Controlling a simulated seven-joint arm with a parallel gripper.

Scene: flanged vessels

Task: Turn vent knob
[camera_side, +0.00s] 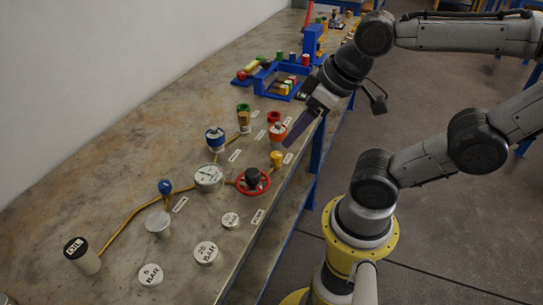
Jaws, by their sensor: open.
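Several knobs stand on the bench; I cannot read which one is the vent knob. They include a small blue knob (165,187), a yellow knob (276,158) and a red handwheel (253,182) with a dark hub. My gripper (290,142) is open and empty, with its dark purple fingers pointing down and left. In the picture its tips lie just right of a red-and-white vessel (277,132) and above the yellow knob. I cannot tell the gap in depth.
A gauge (208,177) and yellow pipes (124,220) join the fittings. A blue rack (281,80) stands farther back. The bench's (100,145) left side is clear.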

